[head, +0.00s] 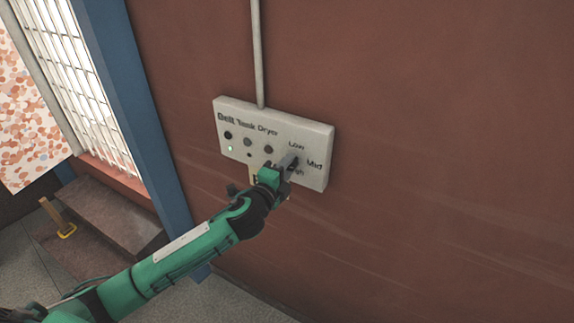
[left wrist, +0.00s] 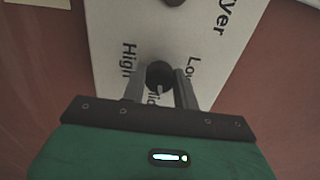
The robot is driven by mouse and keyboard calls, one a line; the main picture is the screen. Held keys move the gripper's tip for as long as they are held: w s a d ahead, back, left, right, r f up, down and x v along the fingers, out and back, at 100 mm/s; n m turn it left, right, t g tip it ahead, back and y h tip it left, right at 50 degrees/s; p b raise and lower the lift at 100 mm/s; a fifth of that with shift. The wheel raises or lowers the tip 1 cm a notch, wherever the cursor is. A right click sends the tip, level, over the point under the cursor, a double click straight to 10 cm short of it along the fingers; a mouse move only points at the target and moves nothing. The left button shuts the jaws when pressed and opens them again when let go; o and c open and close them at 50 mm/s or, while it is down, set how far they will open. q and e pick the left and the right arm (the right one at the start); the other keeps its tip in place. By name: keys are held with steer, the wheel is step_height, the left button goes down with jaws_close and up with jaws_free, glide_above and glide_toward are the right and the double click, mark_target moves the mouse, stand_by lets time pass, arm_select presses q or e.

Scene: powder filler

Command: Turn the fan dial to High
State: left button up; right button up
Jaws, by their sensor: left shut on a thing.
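The fan dial (left wrist: 160,73) is a dark round knob on the white control panel (head: 300,130) labelled "Belt Tank Dryer". Labels Low, Mid and High stand around it, with High partly covered in the head view. My left gripper (head: 290,161) reaches the panel and is shut on the dial, hiding most of it in the head view. In the left wrist view its two fingers (left wrist: 160,88) stand on either side of the knob. A light mark on the knob appears to point towards Mid. My right gripper is not in view.
The panel hangs on a reddish-brown wall (head: 430,120), with a pipe (head: 257,50) running up from it. A blue post (head: 130,90) stands further left. The wall right of the panel is clear.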

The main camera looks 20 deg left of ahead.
arm_select(q)
steer(key=m+p, duration=0.1)
steer(key=m, duration=2)
steer(key=shift+d, duration=0.15)
stand_by(0.4)
steer(key=o, duration=1)
steer(key=shift+s, duration=0.1)
steer(key=s+a+b, duration=0.1)
steer(key=s+b, duration=0.1)
steer(key=s, duration=0.2)
steer(key=s+a+b, duration=0.1)
steer(key=s+b, duration=0.1)
steer(key=s, duration=0.3)
steer(key=s+b, duration=0.2)
steer(key=s, duration=0.2)
steer(key=shift+s+a, duration=0.2)
steer(key=shift+a, duration=0.2)
